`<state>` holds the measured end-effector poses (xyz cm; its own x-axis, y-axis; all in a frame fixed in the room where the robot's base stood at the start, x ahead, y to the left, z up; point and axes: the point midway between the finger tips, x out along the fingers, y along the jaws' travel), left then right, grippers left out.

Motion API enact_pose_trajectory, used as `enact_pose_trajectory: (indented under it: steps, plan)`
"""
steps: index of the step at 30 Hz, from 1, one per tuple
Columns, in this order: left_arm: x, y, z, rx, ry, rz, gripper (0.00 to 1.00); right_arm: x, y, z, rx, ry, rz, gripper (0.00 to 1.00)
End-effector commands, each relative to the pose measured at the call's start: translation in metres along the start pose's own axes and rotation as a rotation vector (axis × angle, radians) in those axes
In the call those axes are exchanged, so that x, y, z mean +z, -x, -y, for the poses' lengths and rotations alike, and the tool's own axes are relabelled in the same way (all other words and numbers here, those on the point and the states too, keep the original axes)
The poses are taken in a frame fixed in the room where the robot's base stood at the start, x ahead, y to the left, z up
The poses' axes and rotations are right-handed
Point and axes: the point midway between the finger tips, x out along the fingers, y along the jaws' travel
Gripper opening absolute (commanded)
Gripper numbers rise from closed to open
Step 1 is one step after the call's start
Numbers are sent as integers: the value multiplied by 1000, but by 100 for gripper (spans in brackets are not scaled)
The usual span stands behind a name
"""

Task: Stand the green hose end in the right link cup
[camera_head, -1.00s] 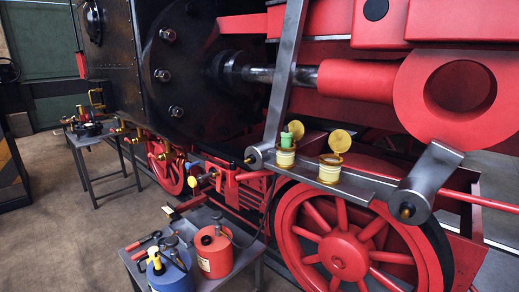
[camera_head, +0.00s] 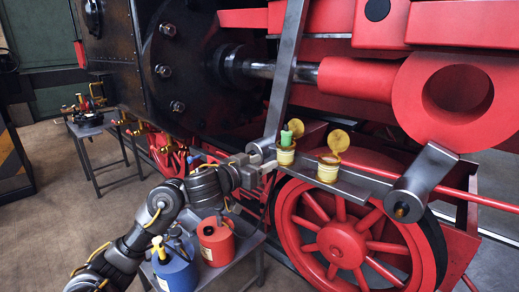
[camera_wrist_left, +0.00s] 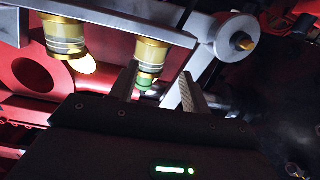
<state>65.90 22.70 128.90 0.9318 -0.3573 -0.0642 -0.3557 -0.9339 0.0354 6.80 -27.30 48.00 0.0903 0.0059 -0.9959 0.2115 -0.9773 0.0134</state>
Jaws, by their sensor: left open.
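The green hose end (camera_head: 286,138) stands upright in the left link cup (camera_head: 285,156), a cream and brass cup on the grey link bar. The right link cup (camera_head: 327,173) stands beside it with its round yellow lid (camera_head: 339,140) raised; its inside is hidden. My left gripper (camera_head: 267,166) is open, just left of the left cup. In the left wrist view, which is upside down, the green hose end (camera_wrist_left: 147,83) shows between the open fingers (camera_wrist_left: 159,70), not clasped. The right cup (camera_wrist_left: 65,38) is at upper left there.
The grey link bar (camera_head: 371,188) carries both cups above the red wheel (camera_head: 342,243). A slanted grey bar (camera_head: 286,67) rises behind the left cup. Red and blue oil cans (camera_head: 215,243) stand on a low table under my left arm.

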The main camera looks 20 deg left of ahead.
Motion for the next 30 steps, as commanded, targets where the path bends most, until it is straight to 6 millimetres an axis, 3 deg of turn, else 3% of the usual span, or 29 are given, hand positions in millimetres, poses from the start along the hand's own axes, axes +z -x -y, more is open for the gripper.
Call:
enact_pose_trajectory:
  steps: [1, 4, 13, 27, 30]
  plan:
    - [-17, 7, -5, 6, -17, -24, 47, 0, 2, 0, 0, 0, 0, 36]
    - [-36, 16, -12, 11, -32, -52, 47, 0, 3, 0, 0, 0, 0, 36]
    - [-43, 17, -15, 14, -36, -65, 47, 0, 0, 0, 0, 1, -1, 36]
    - [-44, -42, -17, 14, -36, -66, 47, 3, -42, -2, 3, 3, -1, 36]
    - [-48, -53, -17, 15, -33, -63, 47, 2, -37, -3, 4, 3, -2, 36]
